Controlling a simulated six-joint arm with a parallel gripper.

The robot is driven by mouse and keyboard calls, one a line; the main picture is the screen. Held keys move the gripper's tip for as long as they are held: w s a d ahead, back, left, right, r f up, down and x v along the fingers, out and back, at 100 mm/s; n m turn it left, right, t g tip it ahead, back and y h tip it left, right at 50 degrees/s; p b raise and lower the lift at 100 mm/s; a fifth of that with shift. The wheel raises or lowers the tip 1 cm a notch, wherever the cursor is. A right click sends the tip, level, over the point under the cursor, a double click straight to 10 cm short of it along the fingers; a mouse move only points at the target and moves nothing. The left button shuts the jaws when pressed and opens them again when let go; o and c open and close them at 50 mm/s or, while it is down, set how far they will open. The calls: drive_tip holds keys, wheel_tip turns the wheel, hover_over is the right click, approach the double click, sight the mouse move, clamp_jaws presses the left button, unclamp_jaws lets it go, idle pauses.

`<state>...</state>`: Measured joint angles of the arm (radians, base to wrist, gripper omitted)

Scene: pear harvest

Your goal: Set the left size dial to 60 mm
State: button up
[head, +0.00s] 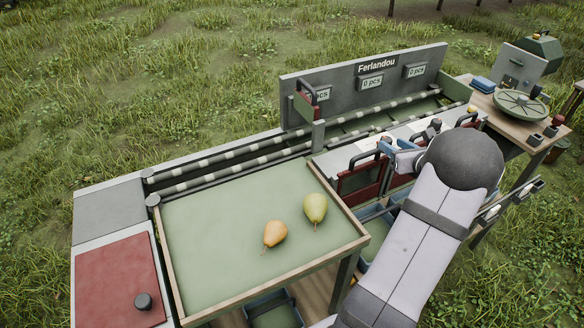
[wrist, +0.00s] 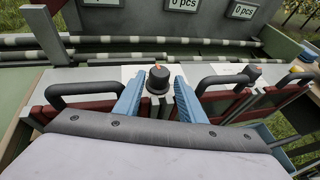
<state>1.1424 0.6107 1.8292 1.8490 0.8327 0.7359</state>
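The left size dial (wrist: 159,79) is a black round knob with an orange mark on top, on the pale strip of the sorting machine. In the wrist view my gripper (wrist: 158,90) has its two blue fingers on either side of the dial, with a visible gap at each side, so it is open. In the head view my gripper (head: 396,147) is at the left dial, which is largely hidden beside the fingers. I cannot read the dial's scale or its setting. A second dial (wrist: 252,72) stands to the right, also black with an orange mark.
Black handles (wrist: 88,91) on dark red gates flank the dial, close to my fingers. Behind are striped rollers (wrist: 100,40) and a panel with "0 pcs" displays (head: 371,82).

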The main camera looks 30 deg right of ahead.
drive_tip(key=shift+v, duration=0.85)
drive_tip(key=w+a+r+n+g+y+p, duration=0.1)
drive_tip(key=w+a+n+y+p, duration=0.15)
drive_tip(key=a, duration=0.35)
drive_tip(key=w+a+r+n+y+p, duration=0.1)
drive_tip(key=a+r+n, duration=0.15)
drive_tip(key=a, duration=0.25)
drive_tip(key=w+a+r+n+g+y+p, duration=0.1)
drive_tip(key=a+n+y+p, duration=0.15)
drive_tip(key=a, duration=0.35)
drive_tip(key=s+a+r+n+g+y+p, duration=0.2)
drive_tip(key=a+n, duration=0.8)
drive_tip(key=a, duration=0.5)
drive_tip(key=shift+s+a+g+p, duration=0.4)
drive_tip(key=shift+s+g+p, duration=0.25)
drive_tip(key=shift+g+p, duration=0.7)
drive_tip(key=shift+o, duration=0.3)
